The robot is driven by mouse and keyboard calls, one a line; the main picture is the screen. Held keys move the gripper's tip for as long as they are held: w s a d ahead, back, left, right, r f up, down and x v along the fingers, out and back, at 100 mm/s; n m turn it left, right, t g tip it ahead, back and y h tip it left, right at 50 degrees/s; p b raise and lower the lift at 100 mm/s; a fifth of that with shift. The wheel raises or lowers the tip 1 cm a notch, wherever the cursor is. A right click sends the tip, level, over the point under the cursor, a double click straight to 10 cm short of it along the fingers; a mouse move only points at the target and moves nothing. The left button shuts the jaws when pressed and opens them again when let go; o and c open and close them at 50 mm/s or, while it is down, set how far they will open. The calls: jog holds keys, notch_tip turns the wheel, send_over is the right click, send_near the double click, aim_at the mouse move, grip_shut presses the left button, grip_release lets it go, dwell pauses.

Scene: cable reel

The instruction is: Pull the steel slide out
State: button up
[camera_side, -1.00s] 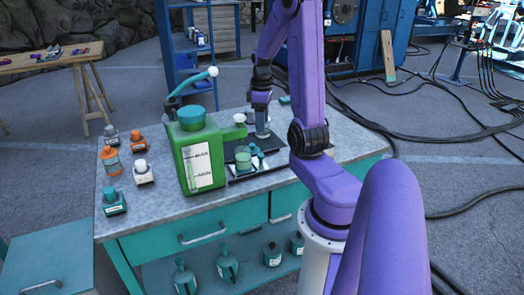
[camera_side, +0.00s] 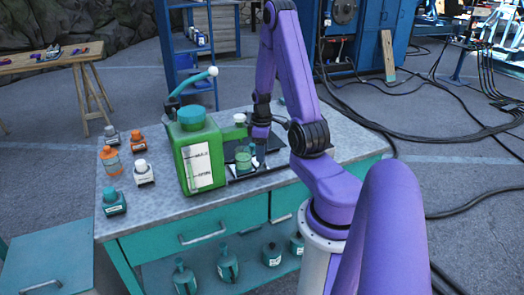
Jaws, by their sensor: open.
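My gripper (camera_side: 258,152) points down over the dark tray (camera_side: 272,155) on the workbench, right of the green jug. It is open, close behind and to the right of a small green cup (camera_side: 243,158). Its fingertips are small and partly hidden, so I cannot tell whether they touch anything. I cannot clearly pick out the steel slide; a pale strip shows under the green cup, but I cannot tell whether it is the slide.
The large green jug (camera_side: 198,158) with a bent spout stands left of the tray. Several small bottles, one orange (camera_side: 110,160), stand on the left of the workbench (camera_side: 160,215). The bench's front left has free room.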

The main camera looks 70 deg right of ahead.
grip_shut()
jog(key=s+d, duration=0.6)
jog(key=shift+s+d, duration=0.15)
jog(key=shift+d, duration=0.1)
grip_release()
jog(key=shift+s, duration=0.1)
jog(key=shift+r, duration=0.1)
notch_tip(320, 180, up, 17)
jog(key=shift+r, duration=0.15)
dwell(0.4)
